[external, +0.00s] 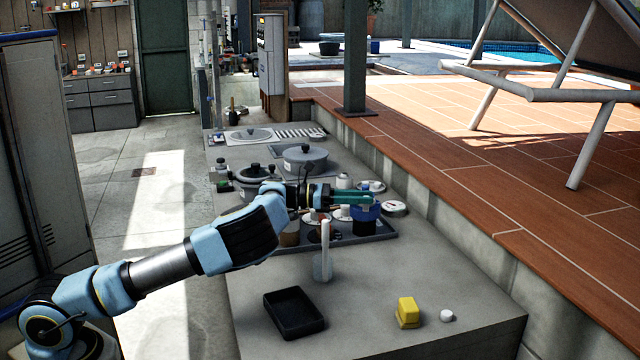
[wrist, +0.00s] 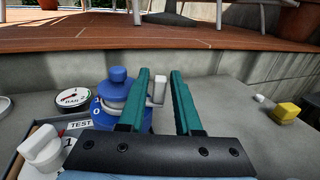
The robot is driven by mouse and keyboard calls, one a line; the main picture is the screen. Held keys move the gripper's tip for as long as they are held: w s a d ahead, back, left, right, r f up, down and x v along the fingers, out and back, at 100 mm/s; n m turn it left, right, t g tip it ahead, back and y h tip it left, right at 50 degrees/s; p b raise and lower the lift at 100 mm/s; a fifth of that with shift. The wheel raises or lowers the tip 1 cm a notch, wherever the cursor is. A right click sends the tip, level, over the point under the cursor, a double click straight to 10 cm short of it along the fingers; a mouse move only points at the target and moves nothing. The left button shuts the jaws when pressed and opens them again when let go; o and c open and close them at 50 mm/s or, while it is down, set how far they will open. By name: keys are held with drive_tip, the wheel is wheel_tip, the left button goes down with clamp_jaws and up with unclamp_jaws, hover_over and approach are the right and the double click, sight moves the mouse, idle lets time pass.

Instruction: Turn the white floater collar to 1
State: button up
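A blue floater (wrist: 113,95) with a blue cap stands left of my gripper in the wrist view, with the digits 1 and 0 on its side. A white tab (wrist: 157,88) sticks out beside it, close to the left finger and between the two fingers. A white ridged knob-like piece (wrist: 40,150) sits at the lower left, with a 1 marked beside it. In the external view the blue floater (external: 366,223) is partly hidden by my gripper (external: 370,198). My gripper, with green fingers (wrist: 160,73), is open. I cannot tell whether a finger touches the tab.
A black tray (external: 294,313), a yellow block (external: 408,312) and a small white puck (external: 446,315) lie on the near bench. A white upright post (external: 325,250) stands nearby. Grey pots (external: 305,158) are farther back. A step wall borders the right.

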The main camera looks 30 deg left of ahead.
drive_tip(key=b+v, duration=0.2)
drive_tip(key=v, duration=0.8)
drive_tip(key=shift+s+a, duration=0.2)
drive_tip(key=shift+a, duration=0.15)
